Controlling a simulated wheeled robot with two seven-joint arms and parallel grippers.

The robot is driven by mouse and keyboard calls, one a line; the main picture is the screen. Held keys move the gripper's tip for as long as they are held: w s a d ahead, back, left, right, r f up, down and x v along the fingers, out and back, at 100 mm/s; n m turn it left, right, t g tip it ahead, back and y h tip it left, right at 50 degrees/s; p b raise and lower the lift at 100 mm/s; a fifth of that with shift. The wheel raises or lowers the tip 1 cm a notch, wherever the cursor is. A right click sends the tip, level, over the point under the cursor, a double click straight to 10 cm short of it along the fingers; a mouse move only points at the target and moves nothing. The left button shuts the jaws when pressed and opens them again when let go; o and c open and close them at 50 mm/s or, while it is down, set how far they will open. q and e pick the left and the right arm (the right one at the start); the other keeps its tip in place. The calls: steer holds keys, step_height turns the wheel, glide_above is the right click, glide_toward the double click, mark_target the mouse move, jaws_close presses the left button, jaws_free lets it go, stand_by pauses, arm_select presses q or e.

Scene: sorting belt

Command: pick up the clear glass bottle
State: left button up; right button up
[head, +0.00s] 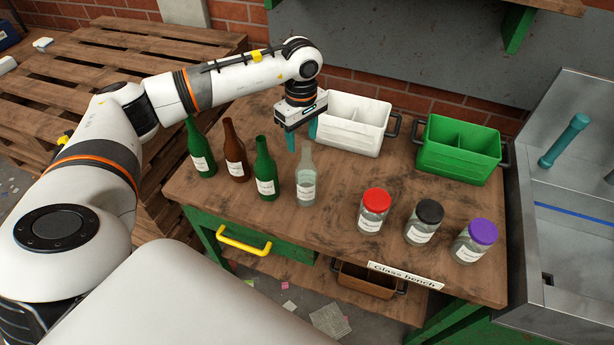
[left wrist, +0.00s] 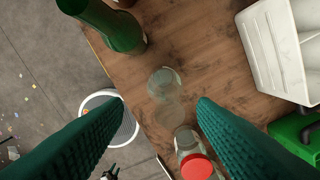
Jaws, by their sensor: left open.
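The clear glass bottle (head: 306,188) stands upright on the wooden bench, with a white label on its front. It is the rightmost of the row of bottles. My left gripper (head: 302,136) is open and empty, its teal fingers pointing down just above the bottle's neck. In the left wrist view the clear bottle (left wrist: 164,84) is seen from above, between and beyond the two spread fingertips (left wrist: 160,102). No contact shows. My right gripper is in neither view.
A green bottle (head: 265,170), a brown bottle (head: 234,153) and another green bottle (head: 200,150) stand left of it. Jars with red (head: 376,201), black (head: 431,212) and purple (head: 483,231) lids stand right. A white bin (head: 350,145) and a green bin (head: 458,165) sit behind.

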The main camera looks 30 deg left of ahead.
mark_target(306, 144)
arm_select(q)
steer(key=f+p, duration=0.1)
steer(key=f, duration=0.1)
steer(key=f+p, duration=0.1)
steer(key=f, duration=0.1)
steer(key=shift+w+d+p, duration=0.3)
steer(key=shift+d, duration=0.1)
steer(key=shift+f, duration=0.65)
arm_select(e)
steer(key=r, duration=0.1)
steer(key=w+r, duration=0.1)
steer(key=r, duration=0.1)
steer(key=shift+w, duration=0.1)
arm_select(q)
jaws_close()
